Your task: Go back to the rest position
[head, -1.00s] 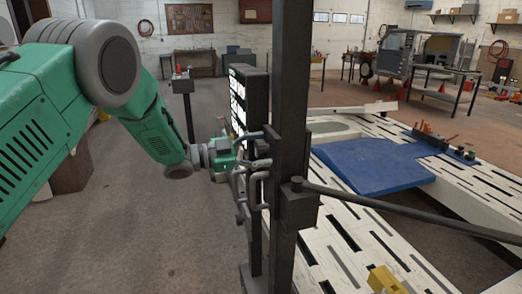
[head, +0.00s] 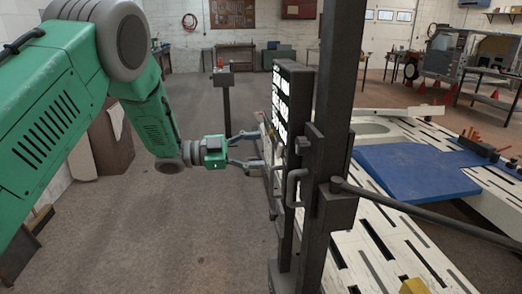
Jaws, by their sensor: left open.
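My left arm comes in from the left, green with grey joints. My left gripper (head: 256,149) is open, with its two grey fingers spread and pointing right. Its fingertips are close to the dark upright post (head: 332,100) and the black panel with white markings (head: 293,100). I see nothing between the fingers. A grey bent handle (head: 294,188) shows on the post's side, a little right of and below the fingertips. I cannot tell whether the fingertips touch anything. My right gripper is out of the picture.
A slotted white frame bench (head: 400,235) with a blue plate (head: 415,172) stands to the right. A dark bar (head: 425,213) runs from the post across it. A thin stand (head: 226,100) is behind the gripper. The floor (head: 190,240) below the arm is clear.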

